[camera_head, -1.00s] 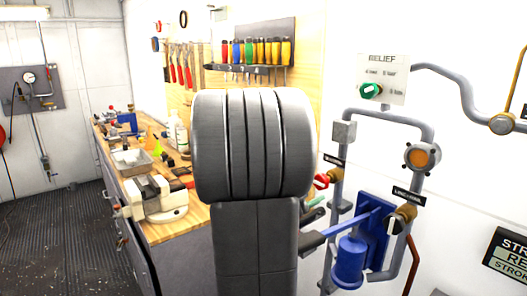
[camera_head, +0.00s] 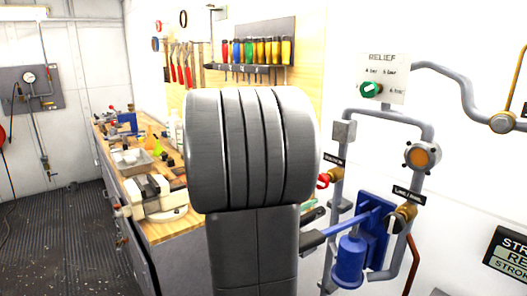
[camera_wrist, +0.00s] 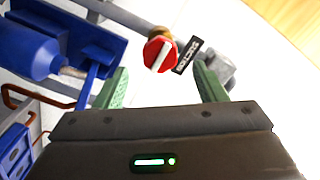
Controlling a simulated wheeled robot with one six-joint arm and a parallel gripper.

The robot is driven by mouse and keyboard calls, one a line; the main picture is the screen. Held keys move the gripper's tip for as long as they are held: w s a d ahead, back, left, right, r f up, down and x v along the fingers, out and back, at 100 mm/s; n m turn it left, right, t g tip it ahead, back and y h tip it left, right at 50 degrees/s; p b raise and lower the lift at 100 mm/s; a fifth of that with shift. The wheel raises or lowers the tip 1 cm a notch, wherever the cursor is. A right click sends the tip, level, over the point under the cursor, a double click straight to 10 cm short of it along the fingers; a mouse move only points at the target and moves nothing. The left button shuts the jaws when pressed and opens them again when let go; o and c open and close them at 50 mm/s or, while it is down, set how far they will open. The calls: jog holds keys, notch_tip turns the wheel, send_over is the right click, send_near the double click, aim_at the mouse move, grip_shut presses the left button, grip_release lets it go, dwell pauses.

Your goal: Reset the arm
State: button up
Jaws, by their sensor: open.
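My gripper (camera_wrist: 160,86) shows in the wrist view with its two green fingers spread apart and nothing between them. A red valve knob (camera_wrist: 158,54) with a white bar lies beyond the fingertips, apart from them. The same red knob (camera_head: 324,180) shows in the head view, just right of my grey arm. My arm fills the middle of the head view and hides most of my gripper.
A blue hand pump (camera_head: 350,262) with a lever is on the wall at right. A relief panel (camera_head: 384,80) with a green knob and grey pipes are above it. A wooden workbench (camera_head: 170,229) with a vise and tools stands at left. Open floor (camera_head: 60,240) lies further left.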

aim_at(324, 180)
jog(key=x, duration=0.8)
jog(key=shift+d+p, duration=0.15)
jog(key=shift+p, duration=0.2)
jog(key=shift+r+n+p, duration=0.2)
jog(key=shift+n+p, duration=0.3)
jog(key=shift+p, duration=0.25)
jog(key=shift+a+n+p, duration=0.25)
jog(key=shift+n+p, duration=0.45)
jog(key=shift+p, duration=0.1)
jog(key=n+p, duration=0.3)
jog(key=p, duration=0.1)
jog(key=n+p, duration=0.4)
jog(key=p, duration=0.1)
jog(key=b+v, duration=0.2)
jog(key=v, duration=0.6)
jog(key=shift+s+a+f, duration=0.2)
jog(key=shift+s, duration=0.05)
